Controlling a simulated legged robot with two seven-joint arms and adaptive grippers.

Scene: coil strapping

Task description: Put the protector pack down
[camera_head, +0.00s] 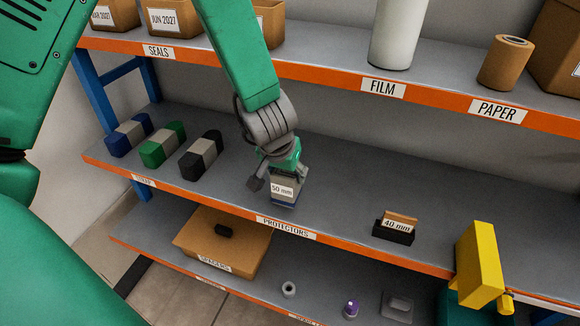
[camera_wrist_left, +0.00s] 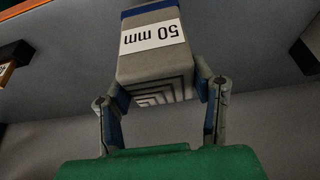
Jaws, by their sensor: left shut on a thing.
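The protector pack (camera_head: 285,189) is a grey block with a white "50 mm" label and a blue band at its lower end. My left gripper (camera_head: 281,170) is shut on it, at the middle shelf (camera_head: 335,205) behind the "PROTECTORS" label. In the left wrist view the pack (camera_wrist_left: 158,65) sits between the two fingers of my left gripper (camera_wrist_left: 160,90), its label upside down. I cannot tell whether the pack touches the shelf. My right gripper is not in view.
A black holder with a "40 mm" card (camera_head: 396,224) stands right on the same shelf, near a yellow block (camera_head: 480,265). Blue, green and black packs (camera_head: 163,145) stand left. The upper shelf (camera_head: 340,72) overhangs behind my arm. The shelf between pack and holder is clear.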

